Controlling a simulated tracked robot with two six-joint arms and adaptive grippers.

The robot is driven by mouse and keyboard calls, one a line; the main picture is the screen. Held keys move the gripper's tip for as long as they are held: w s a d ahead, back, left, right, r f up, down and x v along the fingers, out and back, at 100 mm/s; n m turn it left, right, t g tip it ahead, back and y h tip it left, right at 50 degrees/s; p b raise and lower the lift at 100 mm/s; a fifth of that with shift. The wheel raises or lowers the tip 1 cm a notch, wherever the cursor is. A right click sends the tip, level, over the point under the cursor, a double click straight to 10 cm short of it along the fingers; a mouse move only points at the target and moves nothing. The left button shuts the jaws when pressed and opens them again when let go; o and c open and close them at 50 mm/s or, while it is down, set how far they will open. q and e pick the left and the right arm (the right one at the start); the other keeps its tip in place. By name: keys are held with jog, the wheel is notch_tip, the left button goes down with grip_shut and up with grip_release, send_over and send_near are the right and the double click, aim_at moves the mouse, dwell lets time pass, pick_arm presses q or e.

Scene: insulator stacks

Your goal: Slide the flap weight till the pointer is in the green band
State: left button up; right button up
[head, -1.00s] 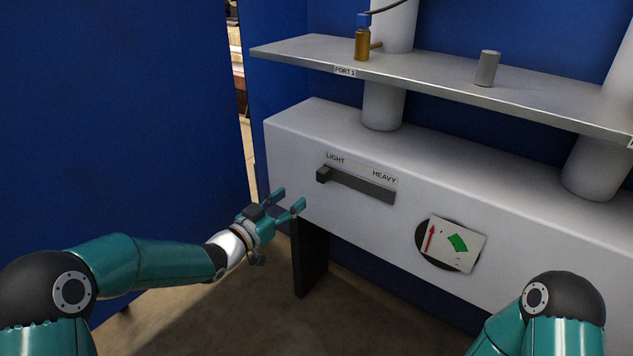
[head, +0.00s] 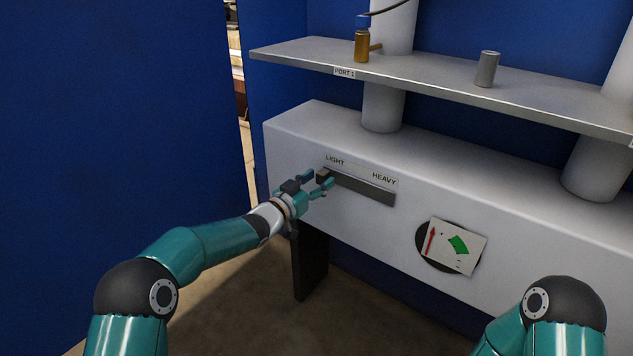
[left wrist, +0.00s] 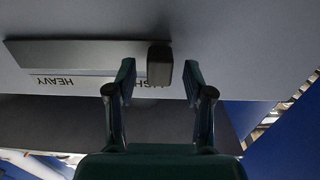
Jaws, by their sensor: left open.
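The flap weight, a dark block (head: 323,174), sits at the LIGHT end of a grey slot (head: 365,190) on the white box front. My left gripper (head: 317,183) is open at the block. My right gripper is out of view; only part of my right arm shows.
White columns (head: 383,107) rise from the box. The box front along the slot toward HEAVY is clear.

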pick_arm(q)
grip_shut()
